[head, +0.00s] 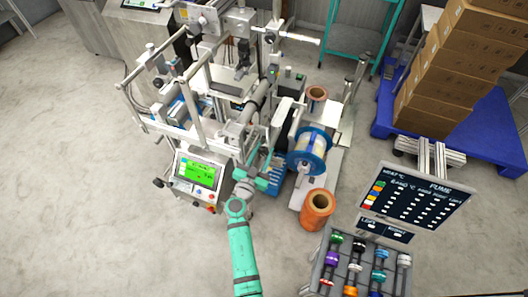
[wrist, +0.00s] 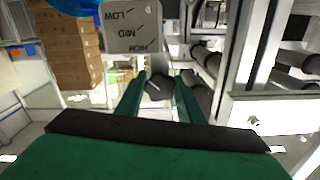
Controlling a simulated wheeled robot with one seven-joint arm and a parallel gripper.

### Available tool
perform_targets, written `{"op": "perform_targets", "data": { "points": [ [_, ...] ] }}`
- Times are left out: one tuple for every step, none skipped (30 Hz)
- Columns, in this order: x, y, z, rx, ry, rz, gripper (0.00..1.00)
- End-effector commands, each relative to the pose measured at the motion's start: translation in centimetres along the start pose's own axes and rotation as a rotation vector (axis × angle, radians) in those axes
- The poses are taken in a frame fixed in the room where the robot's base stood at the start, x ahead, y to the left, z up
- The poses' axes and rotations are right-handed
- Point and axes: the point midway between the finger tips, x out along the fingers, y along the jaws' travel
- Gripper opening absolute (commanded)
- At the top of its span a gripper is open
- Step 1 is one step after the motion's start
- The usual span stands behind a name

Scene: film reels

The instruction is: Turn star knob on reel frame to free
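My gripper (wrist: 160,86) shows in the wrist view with its two green fingers apart. A dark knob (wrist: 158,90) with a pale line on it sits in the gap between them; I cannot tell whether the fingers touch it. A grey plate (wrist: 132,28) marked LOW, MID and HIGH is just above the knob. In the head view my gripper (head: 265,175) is at the reel frame, left of the blue-flanged film reel (head: 310,150). The knob is not clearly visible there.
A machine with a green control screen (head: 195,174) stands left of my arm. Copper-coloured rolls (head: 318,212) stand right of it. A dark sign panel (head: 413,195) and a rack of coloured parts (head: 360,268) are at lower right. Boxes (head: 455,75) are stacked on a blue pallet (head: 470,140).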

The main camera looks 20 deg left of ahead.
Motion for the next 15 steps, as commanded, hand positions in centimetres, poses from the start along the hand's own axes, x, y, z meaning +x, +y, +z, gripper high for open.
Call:
{"op": "perform_targets", "data": {
  "points": [
    [0.01,0.1,-0.03,-0.004,0.001,0.002,0.12],
    [0.0,0.09,-0.02,-0.011,0.001,0.002,0.12],
    [-0.02,0.07,-0.02,-0.025,0.001,0.002,0.12],
    [-0.03,0.05,-0.02,-0.04,0.001,0.002,0.12],
    [-0.04,0.06,-0.02,-0.06,0.001,0.002,0.12],
    [-0.02,0.11,-0.03,-0.092,0.001,0.003,0.12],
    [-0.02,0.12,-0.04,-0.119,0.001,0.003,0.12],
    [-0.04,0.06,-0.03,-0.148,0.001,0.002,0.12],
    [-0.05,0.05,-0.03,-0.188,0.001,0.002,0.12],
    [-0.03,0.1,-0.03,-0.217,0.001,0.003,0.12],
    [-0.04,0.09,-0.03,-0.245,0.001,0.002,0.12],
    [-0.06,0.05,-0.02,-0.281,0.0,0.002,0.12],
    [-0.06,0.05,-0.02,-0.305,0.0,0.002,0.12],
    [-0.05,0.09,-0.02,-0.328,0.0,0.002,0.12],
    [-0.05,0.11,-0.02,-0.354,0.0,0.002,0.12]
  ]
}}
